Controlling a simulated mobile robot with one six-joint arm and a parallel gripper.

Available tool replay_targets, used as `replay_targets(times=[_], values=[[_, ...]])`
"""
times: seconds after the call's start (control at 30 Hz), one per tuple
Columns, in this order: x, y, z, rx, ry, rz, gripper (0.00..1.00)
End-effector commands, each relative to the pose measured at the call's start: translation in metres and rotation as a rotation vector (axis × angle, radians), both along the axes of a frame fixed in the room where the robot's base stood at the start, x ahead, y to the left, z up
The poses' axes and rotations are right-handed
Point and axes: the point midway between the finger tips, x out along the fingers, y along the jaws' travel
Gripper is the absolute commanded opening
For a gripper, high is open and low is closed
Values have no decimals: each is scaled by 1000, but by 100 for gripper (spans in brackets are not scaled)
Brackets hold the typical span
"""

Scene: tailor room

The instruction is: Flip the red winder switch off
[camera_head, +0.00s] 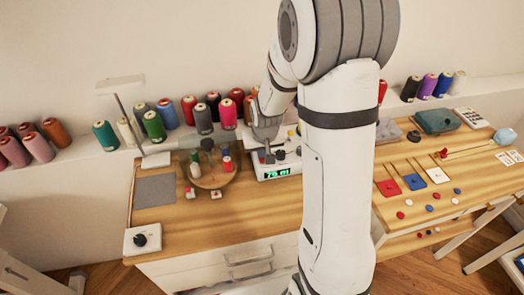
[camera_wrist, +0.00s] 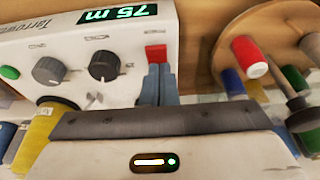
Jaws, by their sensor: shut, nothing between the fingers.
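The white winder (camera_head: 262,172) stands on the wooden table, with a green-lit display (camera_head: 278,173). The wrist view shows its white top (camera_wrist: 45,30) upside down, with a display reading 75 m (camera_wrist: 103,15) and two dark knobs. The red switch (camera_wrist: 156,52) is at the winder's edge in the wrist view. My gripper (camera_wrist: 157,70) is shut and empty. Its blue-grey fingertips are right at the red switch; I cannot tell whether they touch it. In the head view my gripper (camera_head: 268,154) is over the winder, and I cannot make out the switch there.
A round wooden spool stand (camera_head: 213,177) with small spools is close beside the winder; it also shows in the wrist view (camera_wrist: 225,55). A green button (camera_wrist: 9,73) is on the winder. Several thread cones line the shelf behind. A grey mat (camera_head: 156,190) lies at left.

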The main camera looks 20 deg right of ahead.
Motion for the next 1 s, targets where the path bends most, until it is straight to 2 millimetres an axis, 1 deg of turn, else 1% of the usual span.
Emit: replay_targets(times=[0.03, 0.17, 0.5, 0.77, 0.87, 0.97, 1.0], values=[[-3, 1, -4, 2, 9, -1, 0], [-6, -2, -5, 2, 11, -5, 0], [-22, -4, -8, 2, 20, -11, 0], [-22, -5, -8, 1, 21, -12, 0], [-22, -5, -4, 1, 20, -12, 0], [-22, -5, 8, 1, 16, -12, 0], [-22, -5, 15, 1, 13, -12, 0]])
